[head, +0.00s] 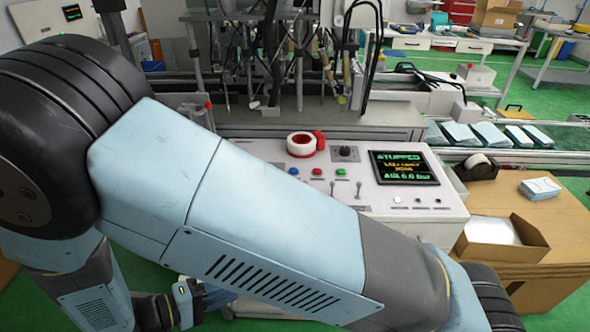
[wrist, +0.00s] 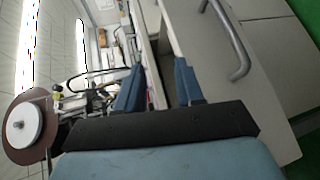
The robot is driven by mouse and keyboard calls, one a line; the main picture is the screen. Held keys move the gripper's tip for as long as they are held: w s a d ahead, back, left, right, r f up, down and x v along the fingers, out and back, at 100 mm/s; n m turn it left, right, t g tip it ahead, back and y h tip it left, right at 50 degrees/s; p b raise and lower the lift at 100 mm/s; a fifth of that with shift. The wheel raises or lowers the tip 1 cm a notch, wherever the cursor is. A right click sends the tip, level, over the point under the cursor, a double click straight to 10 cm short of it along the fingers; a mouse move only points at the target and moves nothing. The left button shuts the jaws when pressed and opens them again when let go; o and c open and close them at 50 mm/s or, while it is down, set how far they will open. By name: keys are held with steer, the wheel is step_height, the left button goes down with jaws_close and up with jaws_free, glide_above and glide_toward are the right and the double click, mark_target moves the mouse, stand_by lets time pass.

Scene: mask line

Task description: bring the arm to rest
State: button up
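My arm crosses the head view from the left edge to the bottom right, its large blue and grey links hiding much of the control panel's front. In the wrist view my gripper (wrist: 158,88) shows two blue fingers standing apart, with nothing held between them. It is turned sideways relative to the room, beside a grey bar handle (wrist: 232,45) on a pale cabinet front. In the head view the wrist end is partly hidden behind the arm at the bottom left, and its fingertips are hard to make out.
The control panel (head: 386,200) has a screen (head: 404,168) reading "STOPPED" and a red-and-white tape roll (head: 302,145) on top. An open cardboard box (head: 492,240) and a tape dispenser (head: 477,167) are at right. Green floor (head: 560,92) shows beyond.

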steer(key=w+d+r+m+g+y, duration=0.2)
steer(key=w+d+r+g+y, duration=0.15)
steer(key=w+d+r, duration=0.55)
steer(key=w+d+r+m+g+y, duration=0.3)
steer(key=w+d+r+g, duration=0.25)
steer(key=d+r, duration=0.4)
steer(key=s+d+r+m+t+y, duration=0.1)
steer(key=s+d+r+t+y, duration=0.2)
steer(key=d+r, duration=0.5)
steer(key=s+d+r+m+t+y, duration=0.1)
steer(key=s+d+r+t+y, duration=0.2)
steer(key=d+r, duration=0.6)
steer(key=d, duration=0.3)
steer(key=shift+m, duration=0.4)
steer(key=shift+d, duration=0.15)
